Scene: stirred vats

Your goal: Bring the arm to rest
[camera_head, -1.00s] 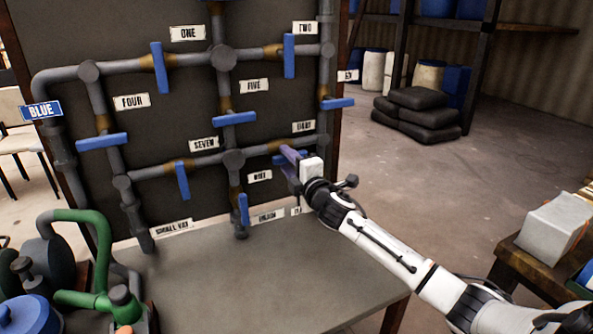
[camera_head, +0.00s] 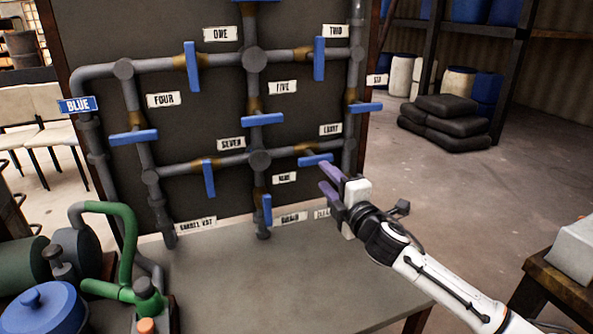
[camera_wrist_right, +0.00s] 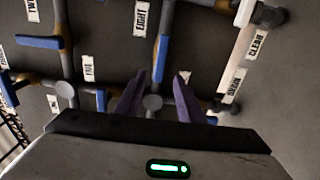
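My right gripper (camera_head: 324,181) is open and empty, its two purple fingers apart. It is just below and right of the blue handle by the EIGHT label (camera_head: 315,160), in front of the pipe panel; a small gap seems to lie between them. In the right wrist view my right gripper (camera_wrist_right: 158,90) also shows open, with panel pipes and blue handles beyond the fingers and nothing between them. My right arm (camera_head: 440,280) reaches in from the lower right. My left gripper is not in view.
The dark panel (camera_head: 205,110) carries grey pipes and several blue handles, such as one by FIVE (camera_head: 262,120). A grey bench top (camera_head: 290,290) is clear in the middle. A green-piped pump (camera_head: 125,245) and blue lidded pot (camera_head: 40,308) stand left. A wooden table (camera_head: 540,285) is right.

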